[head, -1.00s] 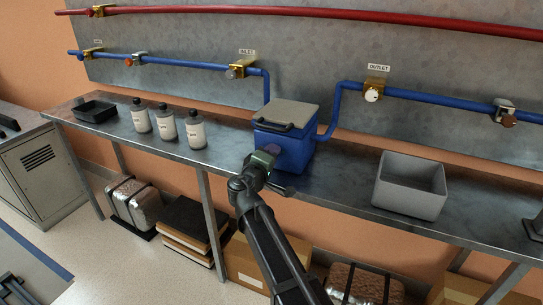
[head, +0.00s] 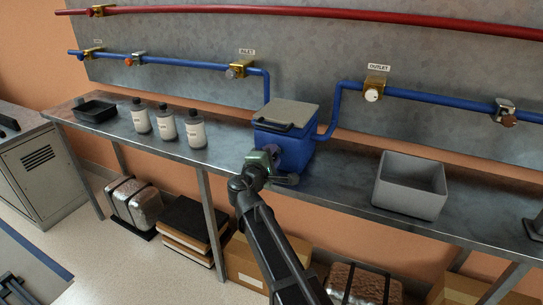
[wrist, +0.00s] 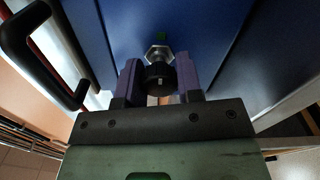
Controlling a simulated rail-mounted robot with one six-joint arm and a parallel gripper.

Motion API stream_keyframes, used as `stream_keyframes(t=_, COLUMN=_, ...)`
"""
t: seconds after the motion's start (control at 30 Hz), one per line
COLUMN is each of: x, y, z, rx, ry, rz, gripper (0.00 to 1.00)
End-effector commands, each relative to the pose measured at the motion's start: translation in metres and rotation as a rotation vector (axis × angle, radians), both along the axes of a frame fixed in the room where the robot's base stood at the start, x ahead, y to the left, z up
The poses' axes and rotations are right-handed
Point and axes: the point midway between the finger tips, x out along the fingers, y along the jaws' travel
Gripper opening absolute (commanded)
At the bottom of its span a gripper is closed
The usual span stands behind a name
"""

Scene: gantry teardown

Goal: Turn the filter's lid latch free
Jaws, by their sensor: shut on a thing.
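The filter (head: 288,152) is a blue box with a grey lid (head: 287,112) and a black handle, standing on the bench. The lid lies closed on it. In the wrist view, the latch is a black knob (wrist: 160,79) on a metal hex collar, on the blue front face (wrist: 150,25). My gripper (head: 276,152) is at the filter's front. In the wrist view, its two purple fingers (wrist: 160,70) stand on either side of the knob, shut on it. A small green mark (wrist: 161,36) shows above the collar.
A grey open bin (head: 411,190) stands on the bench to the right. Several white bottles (head: 167,130) and a black tray (head: 95,111) stand to the left. Blue pipes with inlet valve (head: 240,69) and outlet valve (head: 374,90) run behind. The black handle (wrist: 40,50) is close by my gripper.

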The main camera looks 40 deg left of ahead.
Motion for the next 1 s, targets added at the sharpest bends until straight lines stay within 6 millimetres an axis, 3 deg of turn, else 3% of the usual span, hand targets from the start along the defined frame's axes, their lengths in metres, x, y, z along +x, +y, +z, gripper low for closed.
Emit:
stream_keyframes(t=0.23, x=-0.001, y=-0.001, z=0.0, rx=0.0, ry=0.001, rz=0.0, gripper=0.1)
stream_keyframes(t=0.27, x=-0.001, y=-0.001, z=0.0, rx=0.0, ry=0.001, rz=0.0, gripper=0.36)
stream_keyframes(t=0.4, x=0.0, y=0.0, z=0.0, rx=0.0, ry=0.0, rz=0.0, gripper=0.58)
stream_keyframes(t=0.73, x=-0.005, y=-0.002, z=0.0, rx=0.001, ry=0.001, rz=0.001, gripper=0.59)
stream_keyframes(t=0.87, x=-0.027, y=-0.01, z=0.0, rx=0.001, ry=0.001, rz=0.002, gripper=0.59)
stream_keyframes(t=1.0, x=-0.062, y=-0.021, z=0.0, rx=0.001, ry=0.0, rz=0.003, gripper=0.59)
